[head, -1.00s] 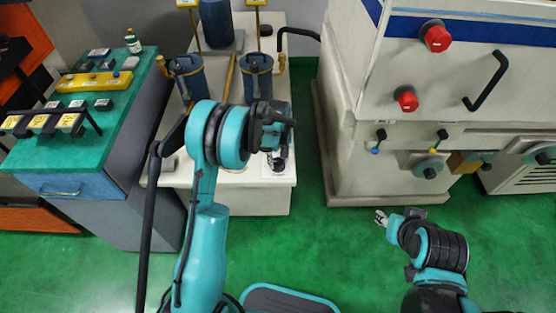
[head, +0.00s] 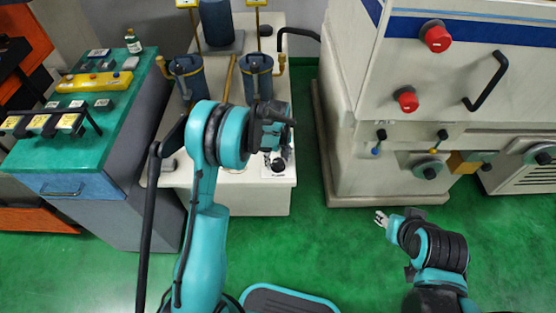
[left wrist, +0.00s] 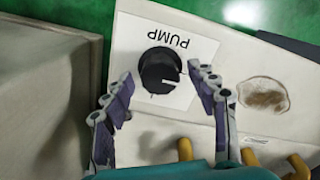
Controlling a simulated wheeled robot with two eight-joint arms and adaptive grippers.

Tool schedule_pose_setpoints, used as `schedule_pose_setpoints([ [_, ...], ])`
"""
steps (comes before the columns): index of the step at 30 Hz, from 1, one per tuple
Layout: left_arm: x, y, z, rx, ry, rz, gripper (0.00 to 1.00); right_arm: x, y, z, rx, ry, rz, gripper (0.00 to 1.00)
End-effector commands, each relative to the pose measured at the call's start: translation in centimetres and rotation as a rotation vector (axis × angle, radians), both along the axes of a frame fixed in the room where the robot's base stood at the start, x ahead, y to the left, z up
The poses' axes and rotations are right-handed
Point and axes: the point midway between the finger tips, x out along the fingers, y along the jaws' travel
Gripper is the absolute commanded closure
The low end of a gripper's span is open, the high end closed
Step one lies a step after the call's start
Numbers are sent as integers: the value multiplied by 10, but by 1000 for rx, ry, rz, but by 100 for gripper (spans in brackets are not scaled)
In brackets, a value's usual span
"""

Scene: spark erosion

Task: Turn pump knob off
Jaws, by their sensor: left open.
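The pump knob (left wrist: 159,70) is a round black dial with a white pointer line, set on a white plate (left wrist: 183,97) lettered PUMP, upside down in the left wrist view. In the head view the knob (head: 278,165) shows just below my left gripper (head: 272,147), at the front right of the pale pump cabinet. In the left wrist view my left gripper (left wrist: 161,76) is open, one finger to each side of the knob, with nothing between them but the view of it. Contact cannot be told. My right gripper (head: 381,219) is empty, its small fingertips apart, over the green floor.
The pale cabinet (head: 235,195) carries blue filter canisters (head: 258,78) and yellow pipes. A machine with red knobs (head: 437,38) and a black handle (head: 487,80) stands right. A green-topped bench (head: 100,128) stands left. Green floor lies free between.

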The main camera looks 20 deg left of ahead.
Motion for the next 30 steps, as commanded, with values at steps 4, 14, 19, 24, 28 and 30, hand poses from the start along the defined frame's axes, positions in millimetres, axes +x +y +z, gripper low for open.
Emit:
schedule_pose_setpoints([
  [4, 0, 0, 11, 0, 0, 0, 42, 0, 0, 0, 0, 0, 0, 60],
  [14, 0, 0, 80, 0, 0, 0, 42, 0, 0, 0, 0, 0, 0, 60],
  [19, 0, 0, 107, 0, 0, 0, 42, 0, 0, 0, 0, 0, 0, 60],
  [24, 0, 0, 119, 0, 0, 0, 42, 0, 0, 0, 0, 0, 0, 60],
  [28, 0, 0, 120, 0, 0, 0, 42, 0, 0, 0, 0, 0, 0, 60],
  [30, 0, 0, 120, 0, 0, 0, 42, 0, 0, 0, 0, 0, 0, 60],
])
